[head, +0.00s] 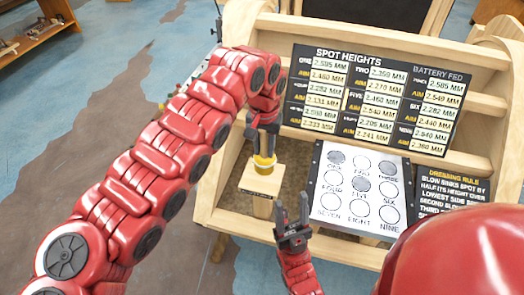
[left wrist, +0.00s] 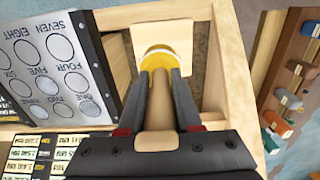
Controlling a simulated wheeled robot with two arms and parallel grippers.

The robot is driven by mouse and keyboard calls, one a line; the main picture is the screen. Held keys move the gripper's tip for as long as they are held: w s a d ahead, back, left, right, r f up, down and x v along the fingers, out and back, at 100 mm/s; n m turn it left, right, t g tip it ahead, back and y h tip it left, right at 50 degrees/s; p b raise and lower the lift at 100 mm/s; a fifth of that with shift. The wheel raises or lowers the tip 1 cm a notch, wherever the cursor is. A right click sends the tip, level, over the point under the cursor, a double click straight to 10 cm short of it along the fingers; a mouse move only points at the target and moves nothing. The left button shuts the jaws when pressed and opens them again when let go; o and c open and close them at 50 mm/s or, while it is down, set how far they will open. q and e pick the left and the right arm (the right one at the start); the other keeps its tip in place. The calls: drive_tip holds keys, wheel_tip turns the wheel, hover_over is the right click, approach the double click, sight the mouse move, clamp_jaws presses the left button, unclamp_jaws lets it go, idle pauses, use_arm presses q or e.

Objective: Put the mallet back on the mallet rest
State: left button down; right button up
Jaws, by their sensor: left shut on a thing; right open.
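My left gripper (head: 262,128) is shut on the upright wooden handle of the mallet, seen in the left wrist view (left wrist: 161,103). The mallet's yellow end (head: 264,162) points down, directly over a pale square wooden block (head: 250,180) with a dark label on its front edge, which looks like the mallet rest. The block also shows in the left wrist view (left wrist: 195,45) behind the yellow end. I cannot tell whether the yellow end touches the block. My right gripper (head: 292,208) is open and empty, lower and to the right of the block.
A spot heights board (head: 372,95) stands at the back of the wooden bench frame. A white panel of numbered circles (head: 358,190) lies right of the block, with a dressing rule sign (head: 455,185) beyond. A wooden rim (head: 225,205) borders the tray at left.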

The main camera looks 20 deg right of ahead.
sight(262, 157)
use_arm(q)
drive_tip(key=shift+w+a+p, duration=0.25)
drive_tip(key=shift+a+p, duration=0.05)
wheel_tip(262, 157, down, 4)
drive_tip(key=shift+r+p, duration=0.25)
drive_tip(key=shift+p, duration=0.7)
drive_tip(key=shift+d, duration=0.1)
drive_tip(key=shift+f, duration=0.1)
drive_tip(key=shift+f+b, duration=0.15)
drive_tip(key=shift+b, duration=0.2)
drive_tip(key=c, duration=0.6)
unclamp_jaws()
